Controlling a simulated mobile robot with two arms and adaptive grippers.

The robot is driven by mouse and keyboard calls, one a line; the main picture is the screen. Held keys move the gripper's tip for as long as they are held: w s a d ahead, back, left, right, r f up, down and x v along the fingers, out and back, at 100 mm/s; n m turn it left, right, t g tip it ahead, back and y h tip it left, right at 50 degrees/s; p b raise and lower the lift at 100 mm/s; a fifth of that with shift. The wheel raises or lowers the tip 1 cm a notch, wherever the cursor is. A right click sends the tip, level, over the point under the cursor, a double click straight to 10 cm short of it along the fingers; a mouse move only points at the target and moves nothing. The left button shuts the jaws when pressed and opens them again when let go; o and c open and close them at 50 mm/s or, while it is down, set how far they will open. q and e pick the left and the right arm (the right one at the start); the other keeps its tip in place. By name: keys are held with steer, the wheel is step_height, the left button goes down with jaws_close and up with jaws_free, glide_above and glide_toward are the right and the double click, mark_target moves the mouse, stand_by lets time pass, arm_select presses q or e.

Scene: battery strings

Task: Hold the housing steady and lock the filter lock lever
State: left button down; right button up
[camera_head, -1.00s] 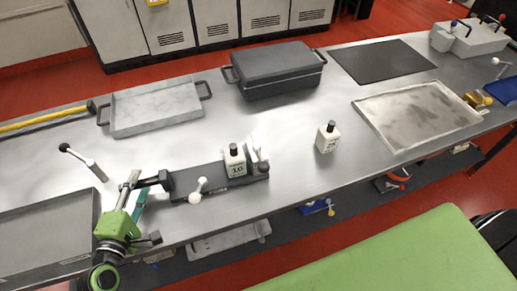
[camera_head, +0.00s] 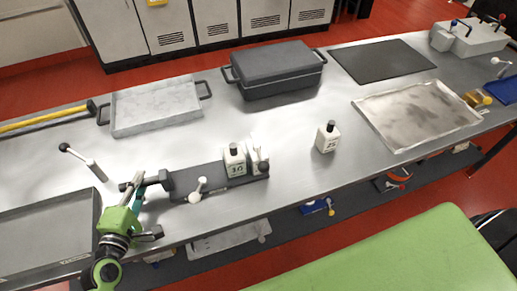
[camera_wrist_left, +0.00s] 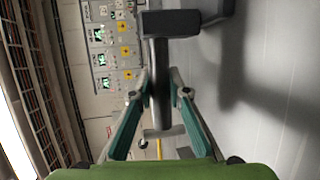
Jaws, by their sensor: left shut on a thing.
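The dark, flat housing (camera_head: 184,181) lies near the bench's front edge in the head view. A white lever with a round knob (camera_head: 195,196) sticks out at its front side. I cannot tell whether it is locked. A white bottle marked 10 (camera_head: 235,162) and a white upright piece stand at the housing's right part. My left gripper (camera_head: 137,186) is at the housing's left end. In the left wrist view its teal fingers (camera_wrist_left: 161,85) are shut on a grey bar (camera_wrist_left: 160,60) that ends in a black block (camera_wrist_left: 186,22). My right gripper is out of view.
A second white bottle (camera_head: 327,138) stands right of the housing. Behind are a grey tray (camera_head: 150,125) and a dark lidded box (camera_head: 275,85). A loose-looking lever with a dark knob (camera_head: 85,162) is left of my gripper. The bench between housing and box is clear.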

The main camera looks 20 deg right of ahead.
arm_select(q)
steer(key=shift+w+r, duration=0.1)
steer(key=shift+r, duration=0.1)
steer(key=shift+f, duration=0.45)
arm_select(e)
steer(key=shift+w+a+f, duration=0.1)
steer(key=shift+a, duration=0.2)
arm_select(q)
steer(key=shift+s+f, duration=0.15)
steer(key=shift+s, duration=0.05)
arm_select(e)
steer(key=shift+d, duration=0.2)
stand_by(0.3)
